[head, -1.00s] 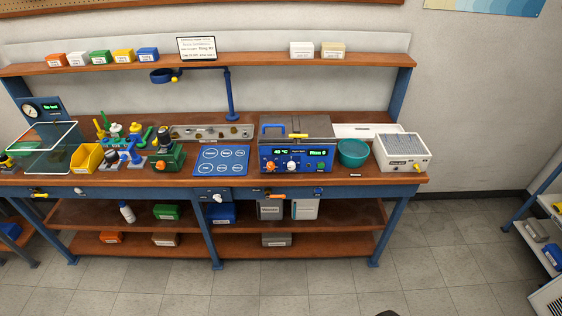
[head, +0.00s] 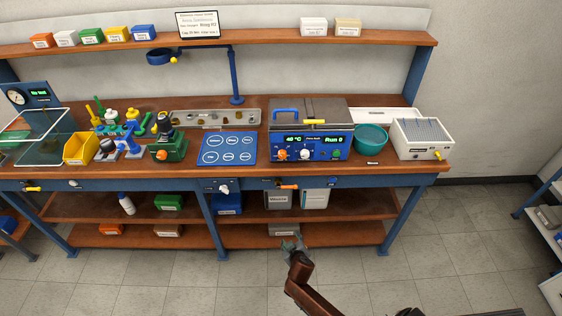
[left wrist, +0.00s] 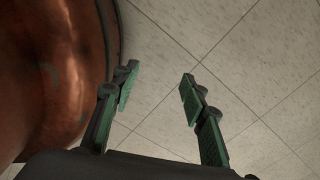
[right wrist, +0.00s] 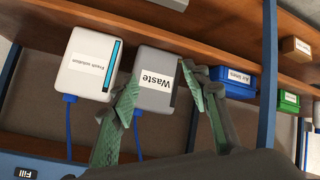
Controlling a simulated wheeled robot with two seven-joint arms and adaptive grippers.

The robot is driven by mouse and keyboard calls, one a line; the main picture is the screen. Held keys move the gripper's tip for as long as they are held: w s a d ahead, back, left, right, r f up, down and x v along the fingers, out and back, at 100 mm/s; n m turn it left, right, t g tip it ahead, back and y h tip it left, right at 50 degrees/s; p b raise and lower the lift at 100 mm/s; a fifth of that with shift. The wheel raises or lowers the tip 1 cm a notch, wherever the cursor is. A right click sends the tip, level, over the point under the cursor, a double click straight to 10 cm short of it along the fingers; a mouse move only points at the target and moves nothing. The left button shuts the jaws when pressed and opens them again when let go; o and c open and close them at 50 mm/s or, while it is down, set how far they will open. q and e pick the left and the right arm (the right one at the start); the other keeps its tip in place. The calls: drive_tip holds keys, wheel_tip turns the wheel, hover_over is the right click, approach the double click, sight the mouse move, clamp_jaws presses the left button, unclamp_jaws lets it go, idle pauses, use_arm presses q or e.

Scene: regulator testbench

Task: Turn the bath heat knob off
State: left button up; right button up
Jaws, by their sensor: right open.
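The heated bath (head: 311,138) stands on the bench right of centre. Its blue front panel carries an orange knob (head: 282,154) and a white knob (head: 305,154) below a lit green readout. The knob labels are too small to read. My right gripper (head: 292,243) is low in front of the bench, below and apart from the bath. In the right wrist view its open, empty fingers (right wrist: 158,85) face the lower shelf and a grey Waste box (right wrist: 157,78). My left gripper (left wrist: 158,80) is open and empty above floor tiles, outside the head view.
A teal bowl (head: 370,139) and white box (head: 421,139) stand right of the bath; a blue pad (head: 228,148) lies left. An orange-handled valve (head: 288,186) protrudes from the bench front below the bath. Open floor lies before the bench.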

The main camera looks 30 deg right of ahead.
drive_tip(key=w+r+m+t+h+b, duration=0.15)
drive_tip(key=w+r, duration=0.25)
drive_tip(key=r, duration=0.5)
drive_tip(key=w+r+t+h+p, duration=0.1)
drive_tip(key=w+r+t, duration=0.15)
drive_tip(key=r, duration=0.75)
drive_tip(key=m+t+h+b, duration=0.2)
drive_tip(key=m+h, duration=0.1)
approach(282, 156)
drive_tip(key=w+d, duration=0.1)
drive_tip(key=shift+y, duration=0.35)
drive_tip(key=x, duration=0.7)
drive_tip(key=shift+w+d, duration=0.1)
drive_tip(key=shift+c, duration=0.5)
drive_tip(key=c, duration=1.1)
drive_tip(key=shift+o, duration=0.2)
